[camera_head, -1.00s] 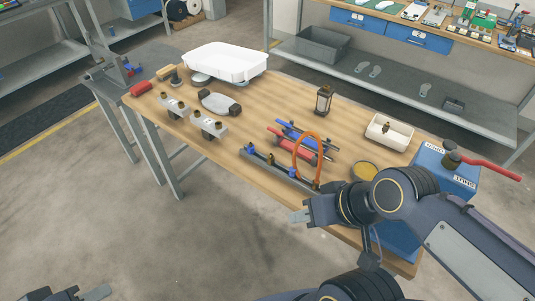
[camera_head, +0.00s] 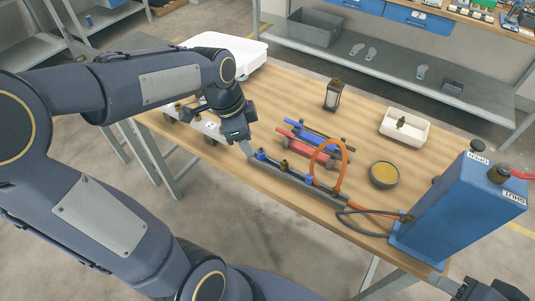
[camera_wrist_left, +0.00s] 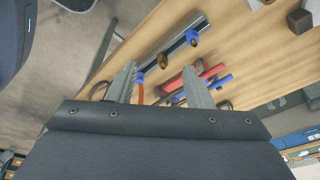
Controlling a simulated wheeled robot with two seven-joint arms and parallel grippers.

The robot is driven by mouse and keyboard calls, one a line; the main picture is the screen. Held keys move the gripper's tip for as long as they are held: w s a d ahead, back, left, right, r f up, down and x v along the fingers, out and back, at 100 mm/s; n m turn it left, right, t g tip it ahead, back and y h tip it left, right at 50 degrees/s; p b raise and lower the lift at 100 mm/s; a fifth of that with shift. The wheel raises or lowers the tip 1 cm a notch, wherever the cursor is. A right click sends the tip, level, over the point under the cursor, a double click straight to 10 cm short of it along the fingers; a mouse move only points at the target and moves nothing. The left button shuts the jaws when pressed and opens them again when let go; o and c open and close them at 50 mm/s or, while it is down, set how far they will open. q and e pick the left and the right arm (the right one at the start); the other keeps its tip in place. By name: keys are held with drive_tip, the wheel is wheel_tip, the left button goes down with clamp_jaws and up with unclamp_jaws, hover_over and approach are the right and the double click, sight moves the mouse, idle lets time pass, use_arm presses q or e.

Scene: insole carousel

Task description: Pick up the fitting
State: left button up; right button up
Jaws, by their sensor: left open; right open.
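A small brass-coloured fitting (camera_head: 401,122) stands in a white tray (camera_head: 388,131) at the right of the table. Another brass fitting (camera_head: 284,165) sits on the dark rail (camera_head: 297,180) between blue ones (camera_head: 261,154). I cannot tell which one the task means. My left gripper (camera_head: 246,147) is at the rail's left end, partly hidden by its own wrist. In the left wrist view its open fingers (camera_wrist_left: 160,68) have nothing between them in grip; the brass fitting (camera_wrist_left: 163,60) on the rail shows beyond the tips. My right gripper (camera_head: 490,292) is at the bottom right corner, away from the table.
Red and blue cylinders (camera_head: 305,136) lie behind the rail, and an orange hose (camera_head: 341,165) arches over its right end. A blue tank (camera_head: 455,205), a yellow-filled tin (camera_head: 384,174) and a lantern-like object (camera_head: 333,95) stand on the table.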

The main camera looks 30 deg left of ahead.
sight(260, 150)
use_arm(q)
drive_tip(key=w+f+m, duration=0.2)
drive_tip(key=w+a+f+m+g+y, duration=0.1)
drive_tip(key=w+f+m, duration=0.1)
drive_tip(key=w+m, duration=0.1)
drive_tip(key=w+f+m, duration=0.2)
drive_tip(key=w, duration=0.1)
drive_tip(key=shift+w+a+f+m+g+y, duration=0.25)
drive_tip(key=shift+a+m+g+y, duration=0.05)
drive_tip(key=shift+a+g, duration=0.1)
drive_tip(key=shift+w+f+m, duration=0.15)
drive_tip(key=shift+f+m, duration=0.15)
drive_tip(key=shift+f, duration=0.05)
drive_tip(key=f, duration=0.7)
drive_tip(key=shift+d+f+p, duration=0.2)
drive_tip(key=shift+f+p, duration=0.05)
drive_tip(key=shift+p, duration=0.15)
drive_tip(key=shift+s, duration=0.2)
clamp_jaws()
